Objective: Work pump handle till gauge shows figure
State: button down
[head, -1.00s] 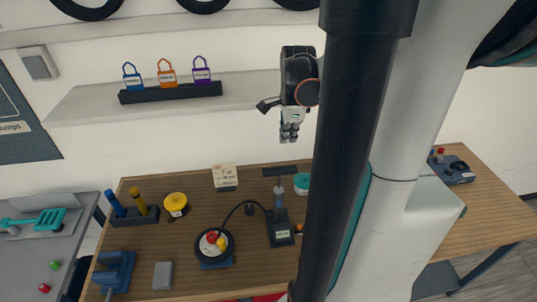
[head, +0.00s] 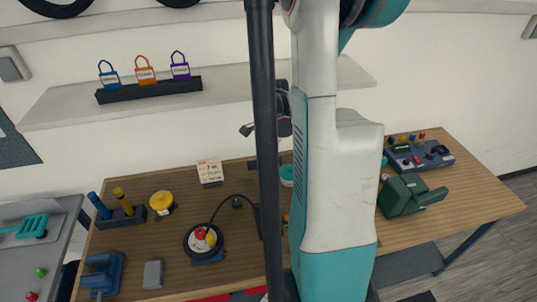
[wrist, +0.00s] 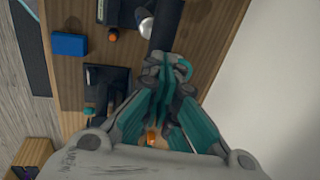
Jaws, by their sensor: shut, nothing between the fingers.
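The pump is mostly hidden behind my own column and arm in the head view; its handle does not show there. Its black hose (head: 229,197) curves left to a round black-rimmed piece (head: 188,243) with a pale face and red and yellow parts. I cannot make out a gauge reading. A card with writing (head: 210,172) stands behind on the bench, too small to read surely. My gripper is largely behind my arm in the head view. In the wrist view my gripper (wrist: 166,68) is shut and empty, over a dark shape I cannot identify.
The wooden bench (head: 140,240) holds a yellow-topped round item (head: 162,202), a blue-and-yellow handled rack (head: 122,215), a green machine (head: 405,195) and a control box (head: 418,155). A shelf (head: 60,108) with three padlocks (head: 145,75) overhangs the back.

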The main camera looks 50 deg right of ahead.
jog(key=shift+w+d+f, duration=0.1)
jog(key=shift+f, duration=0.55)
jog(key=shift+w+d+f, duration=0.1)
jog(key=shift+f, duration=0.5)
notch_tip(320, 180, down, 8)
jog(key=b, duration=0.8)
jog(key=shift+f, duration=0.15)
jog(key=shift+s+a, duration=0.1)
